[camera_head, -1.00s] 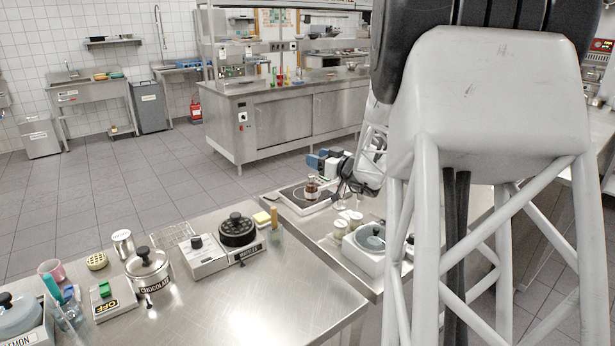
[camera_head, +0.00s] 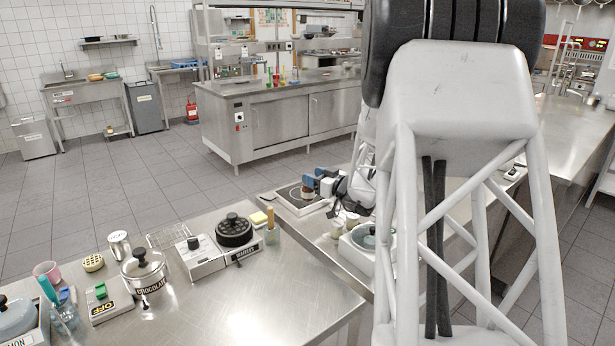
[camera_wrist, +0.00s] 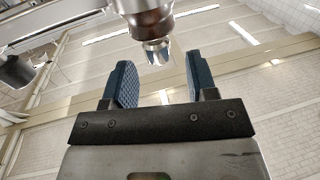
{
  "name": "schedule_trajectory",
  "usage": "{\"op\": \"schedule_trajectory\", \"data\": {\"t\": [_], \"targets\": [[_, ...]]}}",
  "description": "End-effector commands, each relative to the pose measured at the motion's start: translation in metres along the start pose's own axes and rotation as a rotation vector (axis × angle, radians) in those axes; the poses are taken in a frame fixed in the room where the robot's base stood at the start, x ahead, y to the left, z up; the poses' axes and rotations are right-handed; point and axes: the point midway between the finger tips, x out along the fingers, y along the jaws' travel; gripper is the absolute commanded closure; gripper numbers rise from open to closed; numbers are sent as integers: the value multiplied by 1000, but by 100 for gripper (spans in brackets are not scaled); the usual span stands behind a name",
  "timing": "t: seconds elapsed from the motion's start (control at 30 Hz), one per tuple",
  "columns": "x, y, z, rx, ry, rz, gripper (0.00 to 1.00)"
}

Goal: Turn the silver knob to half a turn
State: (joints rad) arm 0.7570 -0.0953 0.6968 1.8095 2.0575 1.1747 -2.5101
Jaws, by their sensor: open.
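In the wrist view, a shiny silver knob (camera_wrist: 157,50) sits at the end of a silver and reddish-brown body (camera_wrist: 147,22) at the top of the picture. My gripper (camera_wrist: 158,65) has its two blue ribbed fingers spread, one to each side of the knob in the picture, with visible gaps. I see no contact. In the head view, my gripper (camera_head: 318,184) is small, at a brown bottle-like thing (camera_head: 308,193) on a dark-topped plate unit (camera_head: 290,204). The knob itself is too small or hidden there.
Beside my arm, a white device with a round lid (camera_head: 359,258) and small pale jars (camera_head: 345,222) stand on the steel table. The nearer table holds a chocolate pot (camera_head: 145,270), a black-topped heater (camera_head: 235,232) and a switch box (camera_head: 102,303). Its front right is bare.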

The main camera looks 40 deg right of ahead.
Motion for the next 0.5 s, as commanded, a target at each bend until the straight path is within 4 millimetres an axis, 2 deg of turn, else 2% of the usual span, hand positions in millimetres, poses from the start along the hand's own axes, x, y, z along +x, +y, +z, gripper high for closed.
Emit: {"op": "schedule_trajectory", "data": {"t": [0.03, 0.2, 0.5], "targets": [[0, 0, 9, 2, -2, 0, 47], [18, -1, 6, -1, -1, -2, 47], [30, 0, 5, -1, 0, 0, 47]]}}
